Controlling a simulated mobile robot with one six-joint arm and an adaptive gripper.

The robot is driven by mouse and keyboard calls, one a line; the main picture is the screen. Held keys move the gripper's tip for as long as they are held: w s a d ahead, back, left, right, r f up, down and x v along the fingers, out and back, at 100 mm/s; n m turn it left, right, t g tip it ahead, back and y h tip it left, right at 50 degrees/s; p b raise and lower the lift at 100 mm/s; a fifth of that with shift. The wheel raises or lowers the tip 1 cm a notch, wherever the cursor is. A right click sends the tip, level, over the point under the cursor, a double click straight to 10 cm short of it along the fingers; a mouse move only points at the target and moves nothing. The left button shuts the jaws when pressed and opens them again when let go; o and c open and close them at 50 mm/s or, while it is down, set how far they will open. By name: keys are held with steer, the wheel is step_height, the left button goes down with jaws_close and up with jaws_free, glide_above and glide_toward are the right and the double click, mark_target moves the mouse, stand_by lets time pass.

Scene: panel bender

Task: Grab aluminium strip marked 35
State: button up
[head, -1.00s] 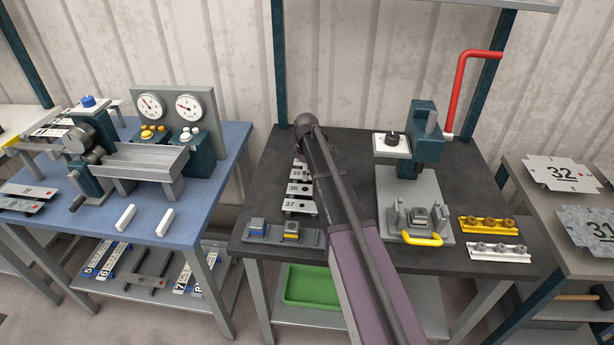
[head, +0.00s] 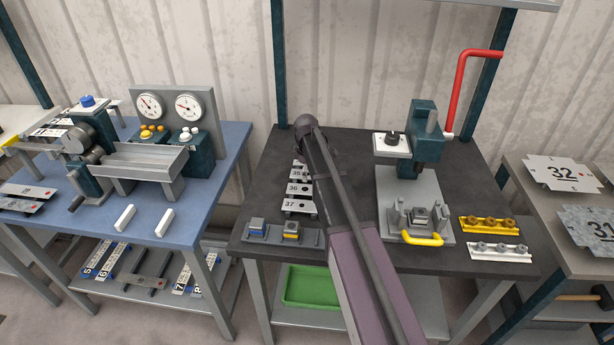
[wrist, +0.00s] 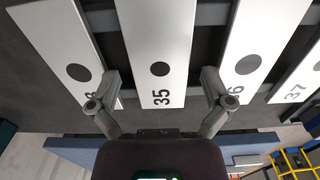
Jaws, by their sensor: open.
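The aluminium strip marked 35 (wrist: 160,45) is a pale flat bar with a dark round hole. In the wrist view it runs up the middle, between the two fingers of my gripper (wrist: 162,78). The fingers are spread apart, with a gap on each side of the strip. My gripper is hidden behind my arm there.
Strip 36 (wrist: 252,50) lies close to the right and another strip (wrist: 60,45) close to the left; the fingers overlap both in the wrist view. Strip 37 (head: 297,205) is nearer the front. A press with a red lever (head: 470,90) stands at right on the dark bench (head: 350,145).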

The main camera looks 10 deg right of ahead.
steer(key=c, duration=1.1)
steer(key=shift+c, duration=0.2)
steer(key=shift+r, duration=0.15)
step_height(320, 180, up, 4)
steer(key=p, duration=0.4)
steer(key=shift+r+p, duration=0.2)
steer(key=shift+p, duration=0.2)
steer(key=s+a, duration=0.1)
steer(key=s, duration=0.3)
steer(key=s+a, duration=0.1)
steer(key=s, duration=0.4)
steer(key=s+a, duration=0.2)
steer(key=s, duration=0.3)
steer(key=shift+r+p, duration=0.3)
steer(key=shift+r, duration=0.05)
steer(key=shift+s+a, duration=0.2)
steer(key=shift+s, duration=0.5)
